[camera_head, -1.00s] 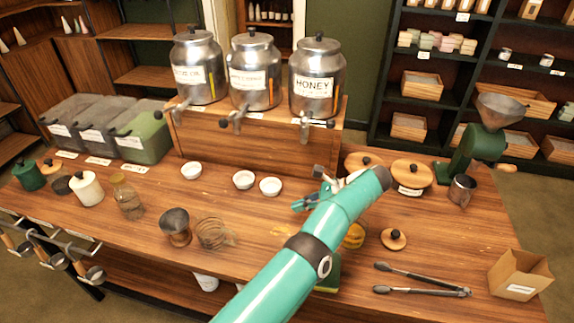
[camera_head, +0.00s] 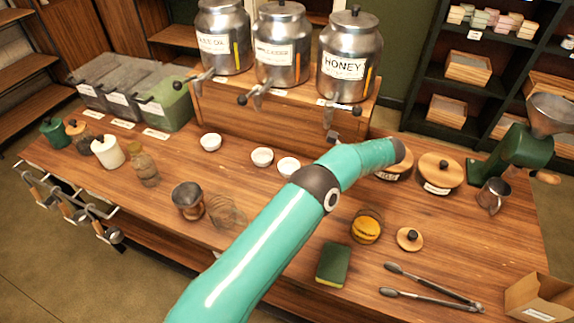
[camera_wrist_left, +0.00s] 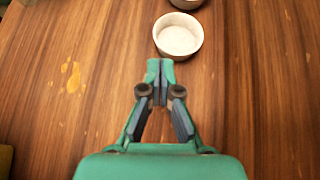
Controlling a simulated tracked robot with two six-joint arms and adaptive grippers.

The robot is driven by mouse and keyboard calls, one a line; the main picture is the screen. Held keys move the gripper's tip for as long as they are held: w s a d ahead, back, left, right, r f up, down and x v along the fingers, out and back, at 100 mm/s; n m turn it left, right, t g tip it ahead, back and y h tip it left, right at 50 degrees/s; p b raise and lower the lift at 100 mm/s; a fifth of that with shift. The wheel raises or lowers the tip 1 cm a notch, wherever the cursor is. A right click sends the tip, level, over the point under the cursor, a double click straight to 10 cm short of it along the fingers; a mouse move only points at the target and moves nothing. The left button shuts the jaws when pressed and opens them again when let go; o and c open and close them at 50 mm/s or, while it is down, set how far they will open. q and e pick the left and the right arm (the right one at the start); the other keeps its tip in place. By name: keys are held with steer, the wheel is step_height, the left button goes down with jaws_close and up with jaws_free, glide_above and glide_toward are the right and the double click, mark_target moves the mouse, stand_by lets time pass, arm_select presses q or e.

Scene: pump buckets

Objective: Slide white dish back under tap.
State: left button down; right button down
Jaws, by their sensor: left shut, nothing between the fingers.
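Three small white dishes stand on the wooden counter below the dispensers: a left one (camera_head: 210,142), a middle one (camera_head: 262,156) and a right one (camera_head: 288,167). The right dish sits close beside the middle one, left of the honey dispenser's tap (camera_head: 329,124). My left arm reaches across the counter and hides its own gripper in the head view. In the left wrist view my left gripper (camera_wrist_left: 160,92) is shut and empty. A white dish (camera_wrist_left: 178,36) lies just beyond its fingertips, with a small gap. My right gripper is not in view.
A wooden stand holds three metal dispensers, including the honey one (camera_head: 348,62). A glass jar with yellow contents (camera_head: 366,228), a green sponge (camera_head: 333,264) and tongs (camera_head: 430,288) lie right of my arm. Lidded jars (camera_head: 440,172) stand behind. Yellow spills (camera_wrist_left: 74,77) mark the counter.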

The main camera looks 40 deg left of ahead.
arm_select(q)
steer(key=s+a, duration=0.1)
steer(key=a, duration=0.1)
steer(key=s+a+p, duration=0.1)
steer(key=a, duration=0.2)
steer(key=a+p, duration=0.1)
steer(key=a, duration=0.1)
steer(key=shift+s+a, duration=0.2)
steer(key=shift+s, duration=0.2)
steer(key=shift+d+f+b, duration=0.15)
steer(key=shift+f+b, duration=0.15)
steer(key=shift+f, duration=0.5)
steer(key=shift+d+f, duration=0.1)
